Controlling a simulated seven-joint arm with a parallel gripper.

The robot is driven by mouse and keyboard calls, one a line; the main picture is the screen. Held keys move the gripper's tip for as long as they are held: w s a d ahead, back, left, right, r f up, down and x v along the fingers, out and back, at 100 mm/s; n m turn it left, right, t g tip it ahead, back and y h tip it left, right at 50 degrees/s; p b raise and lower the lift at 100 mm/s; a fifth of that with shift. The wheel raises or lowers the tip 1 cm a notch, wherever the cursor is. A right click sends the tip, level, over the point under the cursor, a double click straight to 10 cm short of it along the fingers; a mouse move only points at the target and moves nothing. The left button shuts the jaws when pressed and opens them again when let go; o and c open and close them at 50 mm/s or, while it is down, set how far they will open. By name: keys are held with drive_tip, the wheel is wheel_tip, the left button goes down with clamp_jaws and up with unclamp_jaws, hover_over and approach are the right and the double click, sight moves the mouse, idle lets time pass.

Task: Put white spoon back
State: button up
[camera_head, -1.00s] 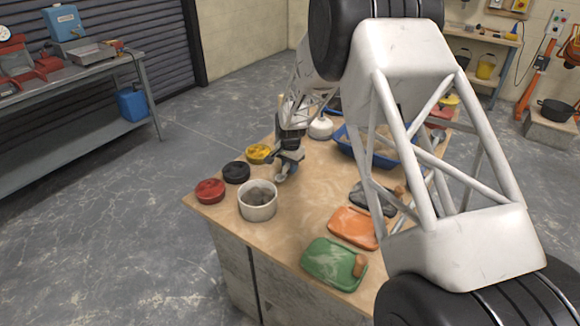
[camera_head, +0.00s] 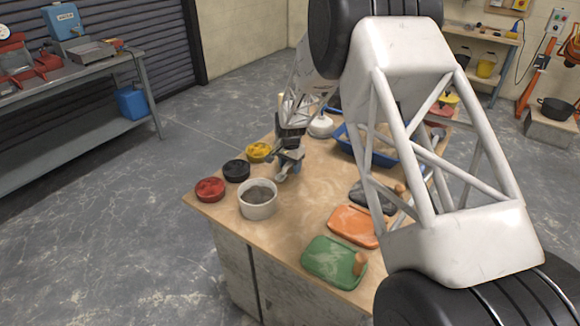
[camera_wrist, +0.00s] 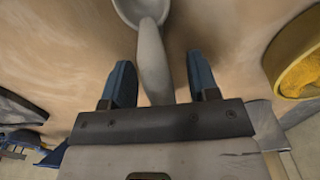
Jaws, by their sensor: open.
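The white spoon (camera_wrist: 151,50) shows in the wrist view as a pale handle with its rounded bowl at the top edge. Its handle runs between the two blue fingers of my gripper (camera_wrist: 161,82), which are apart, with a gap on each side of the handle. I cannot tell how high the spoon is above the wooden top. In the head view my gripper (camera_head: 287,170) is low over the table, right of the yellow tub (camera_head: 259,152) and behind the white tub of grey material (camera_head: 258,200). The spoon cannot be made out there.
The black tub (camera_head: 236,171) and red tub (camera_head: 210,190) line the table's left edge. A blue tray (camera_head: 347,146), orange board (camera_head: 352,227) and green board (camera_head: 334,262) are at the right. My arm hides part of the table. The middle of the wooden top is clear.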

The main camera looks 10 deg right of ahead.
wheel_tip(320, 180, up, 7)
drive_tip(key=shift+r, duration=0.3)
idle(0.5)
drive_tip(key=shift+s+r, duration=0.1)
drive_tip(key=shift+r, duration=0.1)
drive_tip(key=s+d+r+n+t, duration=0.1)
drive_tip(key=s+r+n, duration=0.3)
drive_tip(key=s+r, duration=1.7)
drive_tip(key=s+r+n+t, duration=0.1)
drive_tip(key=s+n, duration=0.3)
drive_tip(key=s, duration=2.6)
drive_tip(key=shift+s+d+r+n+t, duration=0.3)
drive_tip(key=shift+s+d+n, duration=0.05)
drive_tip(key=shift+d+n, duration=0.1)
